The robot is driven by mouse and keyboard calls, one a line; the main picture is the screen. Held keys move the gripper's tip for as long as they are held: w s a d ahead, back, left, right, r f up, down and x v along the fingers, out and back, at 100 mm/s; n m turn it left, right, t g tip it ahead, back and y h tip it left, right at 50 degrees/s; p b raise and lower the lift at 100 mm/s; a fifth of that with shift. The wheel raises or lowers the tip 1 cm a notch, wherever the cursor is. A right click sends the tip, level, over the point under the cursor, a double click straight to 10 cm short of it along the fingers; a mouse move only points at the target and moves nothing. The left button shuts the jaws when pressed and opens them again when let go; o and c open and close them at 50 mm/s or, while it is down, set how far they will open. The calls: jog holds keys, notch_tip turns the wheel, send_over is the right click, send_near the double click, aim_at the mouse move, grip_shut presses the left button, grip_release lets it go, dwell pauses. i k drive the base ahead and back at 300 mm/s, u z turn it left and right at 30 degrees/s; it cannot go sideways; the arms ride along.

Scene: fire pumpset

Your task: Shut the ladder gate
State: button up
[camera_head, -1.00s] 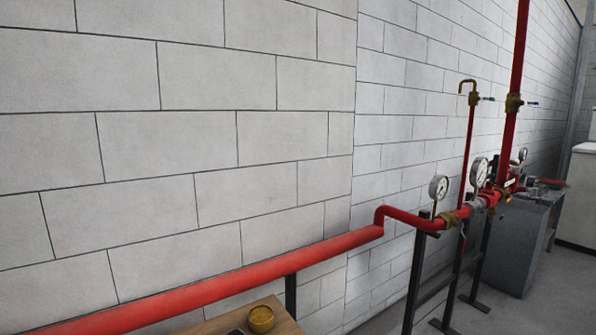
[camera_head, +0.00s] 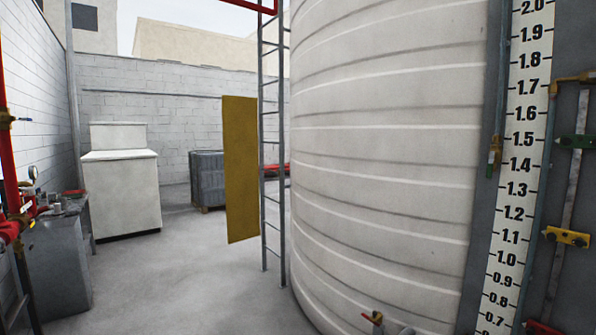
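The ladder gate is a tall flat yellow panel (camera_head: 240,168). It stands out to the left of a grey metal ladder (camera_head: 265,160), swung away from the rungs, so the ladder's front is uncovered. The ladder runs upright along the left side of a big ribbed white tank (camera_head: 390,150). The hinge and any latch are too small to tell. My gripper is not in view.
Clear concrete floor (camera_head: 180,265) lies in front of the gate and ladder. A white cabinet (camera_head: 120,190) and grey crate (camera_head: 207,178) stand behind. Red pipework (camera_head: 12,225) and a grey box (camera_head: 60,265) line the left. A valve (camera_head: 374,320) juts low from the tank.

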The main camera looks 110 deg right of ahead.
aim_at(240, 114)
jog(key=z, duration=2.55)
jog(key=i, duration=7.1)
jog(key=z, duration=3)
